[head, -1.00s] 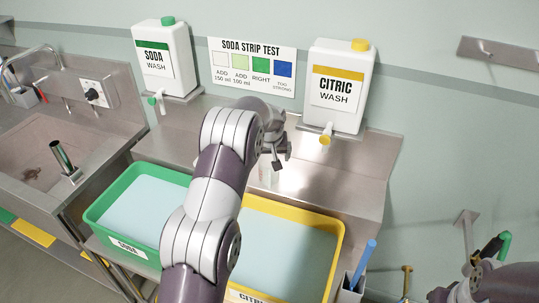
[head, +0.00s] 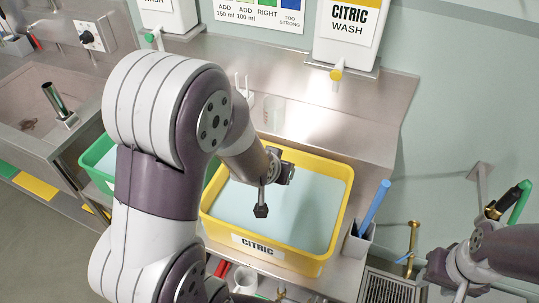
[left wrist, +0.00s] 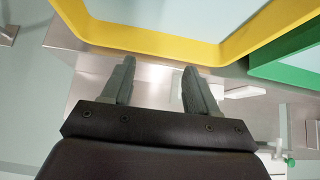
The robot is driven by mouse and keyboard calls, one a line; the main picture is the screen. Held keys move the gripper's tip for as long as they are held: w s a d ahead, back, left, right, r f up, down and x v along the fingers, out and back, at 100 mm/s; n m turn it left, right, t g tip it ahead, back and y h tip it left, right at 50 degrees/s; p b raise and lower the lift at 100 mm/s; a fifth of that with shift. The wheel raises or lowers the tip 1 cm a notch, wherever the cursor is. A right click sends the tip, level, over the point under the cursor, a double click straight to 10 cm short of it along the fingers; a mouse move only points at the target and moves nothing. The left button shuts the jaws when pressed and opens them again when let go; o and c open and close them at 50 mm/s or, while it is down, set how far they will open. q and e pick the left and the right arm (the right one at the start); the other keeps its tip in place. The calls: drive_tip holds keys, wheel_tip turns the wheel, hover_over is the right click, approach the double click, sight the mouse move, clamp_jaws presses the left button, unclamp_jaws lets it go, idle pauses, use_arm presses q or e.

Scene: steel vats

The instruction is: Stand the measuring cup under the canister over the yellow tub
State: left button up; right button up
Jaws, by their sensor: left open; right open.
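A clear cup (head: 272,112), seemingly the measuring cup, stands on the steel ledge behind the yellow tub (head: 318,255), partly hidden by my left arm. The CITRIC WASH canister (head: 347,35) is above the ledge, its yellow tap (head: 337,74) to the right of the cup. My left gripper (head: 270,190) is over the yellow tub, in front of and apart from the cup. The left wrist view shows its fingers (left wrist: 157,80) apart with nothing between them, near the yellow rim. My right gripper (head: 440,272) is at the lower right, away from the cup, open.
The green tub (head: 98,157) is mostly hidden behind my left arm. A holder (head: 357,243) with a blue stick (head: 373,208) stands right of the yellow tub. A white forked object (head: 241,88) is left of the cup. The ledge below the citric tap is clear.

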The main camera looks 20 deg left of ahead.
use_arm(q)
drive_tip(key=w+a+f+n+t+y+b, duration=0.1)
drive_tip(key=w+a+f+t+y+b, duration=0.1)
drive_tip(key=w+a+f+t+b, duration=0.4)
drive_tip(key=n+t+y, duration=0.1)
drive_tip(key=t+y, duration=0.1)
drive_tip(key=t, duration=0.2)
approach(272, 118)
drive_tip(key=x, duration=0.7)
drive_tip(key=shift+w, duration=0.25)
drive_tip(key=shift+s, duration=0.1)
drive_tip(key=c, duration=0.5)
clamp_jaws()
use_arm(e)
wheel_tip(272, 118, down, 10)
drive_tip(key=shift+s+a+f, duration=0.15)
drive_tip(key=shift+f, duration=0.05)
